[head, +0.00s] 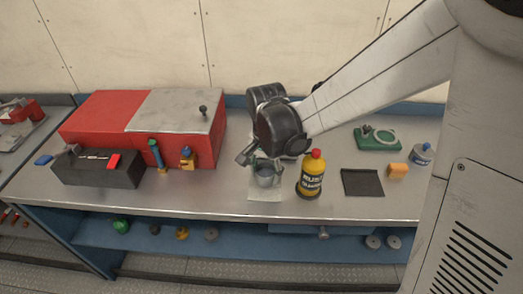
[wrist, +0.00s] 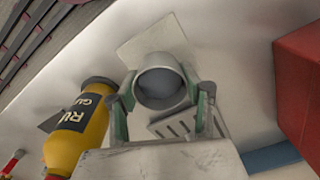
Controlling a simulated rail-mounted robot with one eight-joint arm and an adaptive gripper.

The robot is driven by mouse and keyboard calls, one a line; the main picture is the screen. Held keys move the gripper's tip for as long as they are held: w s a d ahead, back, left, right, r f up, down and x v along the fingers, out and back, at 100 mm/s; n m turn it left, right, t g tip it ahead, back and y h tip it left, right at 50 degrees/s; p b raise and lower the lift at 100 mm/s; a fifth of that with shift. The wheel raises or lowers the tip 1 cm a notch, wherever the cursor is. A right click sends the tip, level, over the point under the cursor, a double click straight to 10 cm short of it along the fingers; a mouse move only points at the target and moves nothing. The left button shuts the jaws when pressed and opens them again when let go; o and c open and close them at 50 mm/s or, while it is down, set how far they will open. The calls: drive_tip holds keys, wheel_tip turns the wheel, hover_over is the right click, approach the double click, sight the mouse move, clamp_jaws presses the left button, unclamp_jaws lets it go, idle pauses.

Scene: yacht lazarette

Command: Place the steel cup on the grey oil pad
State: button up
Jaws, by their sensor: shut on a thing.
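The steel cup (head: 265,176) is upright between the fingers of my gripper (head: 263,164), which is shut on it. In the wrist view the cup (wrist: 160,82) shows its open mouth, with a green-sided finger of my gripper (wrist: 162,98) on each side. A light grey flat sheet (head: 263,194) lies under the cup and also shows behind it in the wrist view (wrist: 142,42). I cannot tell whether the cup touches it. A dark grey square pad (head: 362,183) lies apart, to the right past the bottle. I cannot tell for certain which is the oil pad.
A yellow bottle with a red cap (head: 311,176) stands close right of the cup. An orange block (head: 397,172), a blue-and-white bottle (head: 422,154) and a green object (head: 378,138) are farther right. A red box (head: 100,112) and a dark toolbox (head: 98,172) are left.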

sight(265, 176)
drive_tip(key=shift+f, duration=1.25)
drive_tip(key=shift+f, duration=0.15)
drive_tip(key=o, duration=1.3)
drive_tip(key=shift+c, duration=0.2)
